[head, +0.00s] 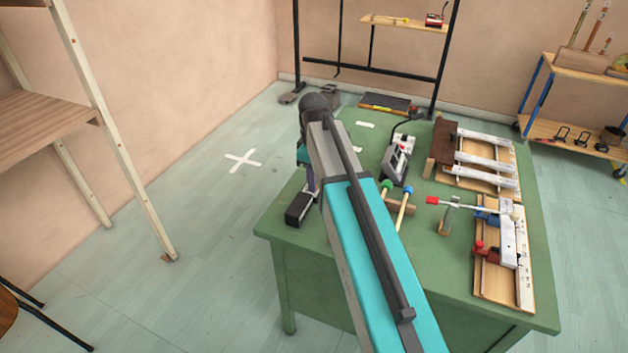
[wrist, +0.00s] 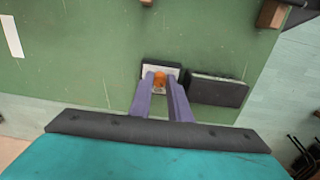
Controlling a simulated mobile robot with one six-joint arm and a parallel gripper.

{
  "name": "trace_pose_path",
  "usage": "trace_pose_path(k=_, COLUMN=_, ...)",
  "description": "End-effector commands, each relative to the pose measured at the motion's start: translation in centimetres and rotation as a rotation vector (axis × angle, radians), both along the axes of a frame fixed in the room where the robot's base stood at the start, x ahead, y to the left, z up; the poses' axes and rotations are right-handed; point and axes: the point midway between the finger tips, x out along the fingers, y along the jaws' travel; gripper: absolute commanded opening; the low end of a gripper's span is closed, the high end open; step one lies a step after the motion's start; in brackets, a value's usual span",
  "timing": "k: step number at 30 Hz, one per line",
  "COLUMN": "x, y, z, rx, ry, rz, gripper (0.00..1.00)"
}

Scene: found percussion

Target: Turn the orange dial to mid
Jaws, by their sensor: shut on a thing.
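The orange dial (wrist: 159,78) shows in the wrist view, on the pale face of a small dark box (wrist: 147,70) on the green table. My gripper (wrist: 161,80) points down at it, and its two purple fingers are shut on the dial from either side. The fingers cover parts of the dial and its face, so I cannot read where it points. In the head view my gripper (head: 309,187) is at the table's left edge, mostly behind my arm, and the dial is hidden.
A dark box (wrist: 217,91) lies right beside the dial box in the wrist view; a dark box (head: 299,208) shows near the table's left corner in the head view. Green- and blue-headed mallets (head: 403,205), a grey device (head: 396,163) and wooden boards (head: 505,250) occupy the table (head: 300,255).

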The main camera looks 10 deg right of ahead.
Motion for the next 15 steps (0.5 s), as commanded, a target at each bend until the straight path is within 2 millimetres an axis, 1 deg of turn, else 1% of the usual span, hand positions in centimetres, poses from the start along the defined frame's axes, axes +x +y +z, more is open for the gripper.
trace_pose_path(k=8, x=-0.02, y=0.10, z=0.12, rx=0.001, ry=0.001, rz=-0.037, gripper=0.00)
trace_pose_path(k=15, x=0.01, y=0.11, z=0.30, rx=0.001, ry=0.000, rz=-0.149, gripper=0.00)
